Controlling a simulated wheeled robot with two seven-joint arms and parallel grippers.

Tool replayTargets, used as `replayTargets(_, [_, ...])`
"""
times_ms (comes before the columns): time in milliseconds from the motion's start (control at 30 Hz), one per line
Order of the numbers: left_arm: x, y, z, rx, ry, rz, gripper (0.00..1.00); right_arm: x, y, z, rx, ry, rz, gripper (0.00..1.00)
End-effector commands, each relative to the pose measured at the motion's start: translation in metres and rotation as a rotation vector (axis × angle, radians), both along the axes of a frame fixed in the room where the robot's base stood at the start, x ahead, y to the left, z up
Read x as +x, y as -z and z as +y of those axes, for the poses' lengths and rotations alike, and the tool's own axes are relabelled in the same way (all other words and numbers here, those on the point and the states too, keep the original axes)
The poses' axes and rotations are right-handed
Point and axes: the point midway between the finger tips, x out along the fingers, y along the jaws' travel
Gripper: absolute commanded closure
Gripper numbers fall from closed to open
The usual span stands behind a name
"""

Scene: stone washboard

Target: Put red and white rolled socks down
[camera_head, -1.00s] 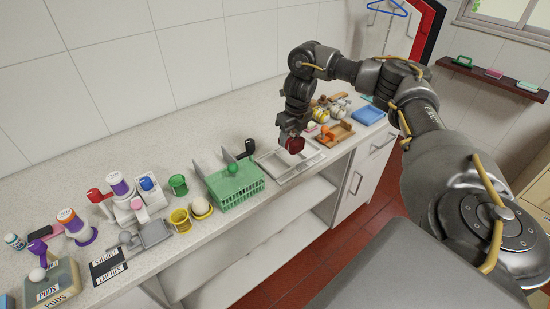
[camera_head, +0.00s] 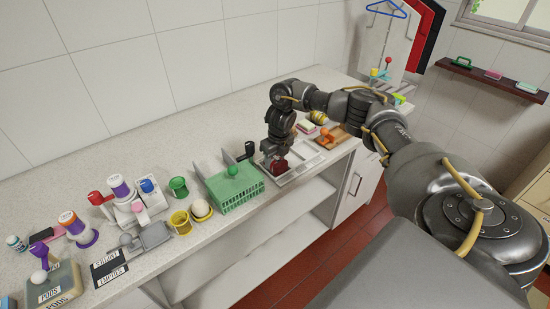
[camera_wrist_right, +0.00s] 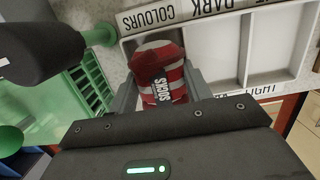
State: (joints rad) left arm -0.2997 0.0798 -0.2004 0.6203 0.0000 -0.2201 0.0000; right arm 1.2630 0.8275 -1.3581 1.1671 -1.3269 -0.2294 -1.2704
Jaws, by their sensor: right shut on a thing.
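The red and white rolled socks (camera_wrist_right: 158,62) show in the right wrist view as a striped roll with a dark band lettered "SOCKS". In the head view they are a small dark red lump (camera_head: 279,166). My right gripper (camera_wrist_right: 160,92) is shut on them, one finger on each side; it also shows in the head view (camera_head: 277,160), pointing down. The socks are at the left compartment of a pale sorting tray (camera_head: 311,154), labelled "DARK COLOURS" and "LIGHT" in the wrist view. I cannot tell whether they touch the tray floor. My left gripper is not in view.
A green basket (camera_head: 238,189) stands close left of the tray, with a dark-handled thing (camera_head: 248,150) between them. An orange-handled wooden tool (camera_head: 328,136) lies to the right. The tray's other compartments look empty. Bottles and cups crowd the counter's left.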

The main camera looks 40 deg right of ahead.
Motion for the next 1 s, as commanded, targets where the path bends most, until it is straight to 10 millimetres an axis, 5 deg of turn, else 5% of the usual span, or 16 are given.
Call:
replayTargets(300, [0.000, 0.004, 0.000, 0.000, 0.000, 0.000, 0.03, 0.000, 0.005, 0.000, 0.000, 0.000, 0.000, 0.76])
replayTargets(333, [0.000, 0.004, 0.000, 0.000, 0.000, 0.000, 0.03, 0.000, 0.004, 0.000, 0.000, 0.000, 0.000, 0.49])
replayTargets(500, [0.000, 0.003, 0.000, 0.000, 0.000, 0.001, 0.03, 0.000, 0.004, 0.000, 0.000, 0.000, 0.000, 0.29])
replayTargets(767, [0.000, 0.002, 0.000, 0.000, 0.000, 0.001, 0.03, 0.000, 0.002, 0.000, 0.000, 0.000, 0.000, 0.29])
replayTargets(1000, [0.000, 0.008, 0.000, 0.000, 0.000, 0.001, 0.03, -0.003, -0.024, 0.000, 0.001, -0.002, -0.004, 0.29])
